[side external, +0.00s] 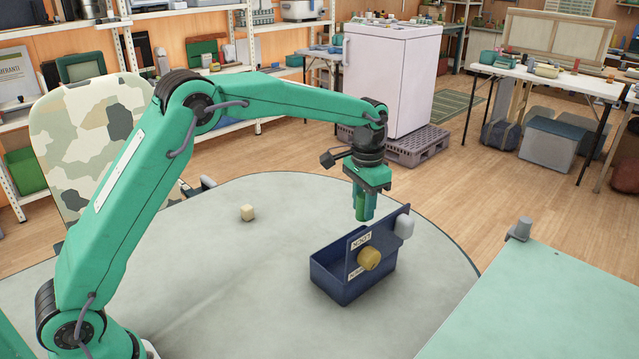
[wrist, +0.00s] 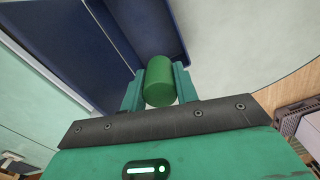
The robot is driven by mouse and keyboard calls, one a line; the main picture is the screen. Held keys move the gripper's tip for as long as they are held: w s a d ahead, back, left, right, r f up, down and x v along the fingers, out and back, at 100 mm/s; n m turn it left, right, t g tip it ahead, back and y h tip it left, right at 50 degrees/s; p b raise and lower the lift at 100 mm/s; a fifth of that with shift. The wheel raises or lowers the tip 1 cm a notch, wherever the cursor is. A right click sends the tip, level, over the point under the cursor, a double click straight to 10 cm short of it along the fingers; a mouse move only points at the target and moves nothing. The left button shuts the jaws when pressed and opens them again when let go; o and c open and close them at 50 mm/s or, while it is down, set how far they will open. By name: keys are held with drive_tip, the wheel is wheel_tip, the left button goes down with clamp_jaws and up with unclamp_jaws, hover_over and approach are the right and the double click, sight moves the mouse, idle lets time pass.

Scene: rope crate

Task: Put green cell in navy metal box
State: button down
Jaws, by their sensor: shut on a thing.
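The green cell (wrist: 159,82) is a green cylinder held between the two fingers of my gripper (wrist: 160,88) in the wrist view. In the side external view my gripper (side external: 363,207) points down above the back part of the navy metal box, shut on the cell, which is hard to tell from the green fingers. The navy metal box (side external: 340,290) stands on the round table with its top open at the left. A navy panel with a label and a yellow knob (side external: 369,259) rises at its right side. The box's inside is mostly hidden in the side external view.
A light grey rounded piece (side external: 404,226) sits at the panel's upper right. A green-topped table (side external: 540,300) is at the front right. The table's left middle is clear.

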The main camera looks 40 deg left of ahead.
drive_tip(key=shift+f, duration=0.1)
drive_tip(key=shift+f, duration=6.15)
drive_tip(key=shift+f, duration=0.5)
drive_tip(key=c, duration=1.1)
unclamp_jaws()
drive_tip(key=shift+o, duration=0.5)
drive_tip(key=shift+a, duration=0.1)
drive_tip(key=shift+a, duration=0.1)
wheel_tip(320, 180, up, 8)
drive_tip(key=shift+d, duration=0.25)
drive_tip(key=shift+f, duration=0.1)
